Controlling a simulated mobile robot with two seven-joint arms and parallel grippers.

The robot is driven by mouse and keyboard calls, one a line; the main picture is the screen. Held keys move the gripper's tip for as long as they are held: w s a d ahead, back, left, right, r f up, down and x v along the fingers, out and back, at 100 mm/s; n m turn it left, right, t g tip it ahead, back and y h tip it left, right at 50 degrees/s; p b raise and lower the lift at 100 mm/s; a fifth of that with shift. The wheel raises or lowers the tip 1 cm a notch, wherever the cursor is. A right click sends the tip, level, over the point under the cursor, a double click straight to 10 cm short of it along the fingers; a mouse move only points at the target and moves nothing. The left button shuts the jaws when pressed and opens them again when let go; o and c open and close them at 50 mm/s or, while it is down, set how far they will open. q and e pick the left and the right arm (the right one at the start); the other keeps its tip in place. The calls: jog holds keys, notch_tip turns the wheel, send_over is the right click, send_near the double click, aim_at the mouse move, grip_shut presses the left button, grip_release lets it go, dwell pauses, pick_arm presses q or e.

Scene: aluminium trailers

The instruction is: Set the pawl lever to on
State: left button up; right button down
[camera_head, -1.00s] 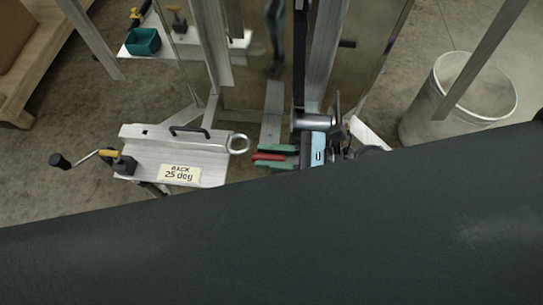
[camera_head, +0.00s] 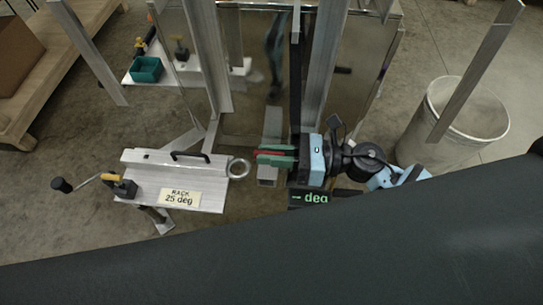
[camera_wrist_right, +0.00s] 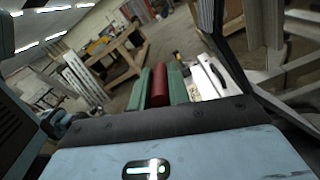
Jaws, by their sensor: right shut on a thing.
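My right gripper (camera_head: 262,157) comes in from the right in the head view, left of its light-blue wrist body. Its green fingers are shut on a red handle (camera_head: 271,153), probably the pawl lever's grip. The handle is mostly covered by the fingers. In the right wrist view the red handle (camera_wrist_right: 159,88) shows as a rounded bar between the two green fingers (camera_wrist_right: 158,86). The lever's pivot and any on/off marking are hidden. My left gripper is in neither view.
A metal plate (camera_head: 150,190) labelled "RACK 25 deg" carries a black handle, a yellow-and-black knob (camera_head: 120,186) and a crank (camera_head: 62,185). A metal ring (camera_head: 239,168) is close left of the gripper. Upright rails (camera_head: 325,70) stand behind. A bin (camera_head: 455,115) stands right.

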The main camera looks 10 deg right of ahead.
jog(key=shift+f, duration=0.2)
jog(key=c, duration=1.3)
grip_release()
jog(key=shift+w, duration=0.1)
jog(key=shift+r, duration=0.3)
notch_tip(320, 180, up, 4)
jog(key=shift+f, duration=0.2)
jog(key=s+a, duration=0.1)
jog(key=s, duration=0.4)
jog(key=s+a, duration=0.1)
jog(key=s, duration=0.4)
jog(key=s+a+r, duration=0.1)
jog(key=s, duration=0.5)
jog(key=shift+p, duration=0.4)
jog(key=shift+w, duration=0.1)
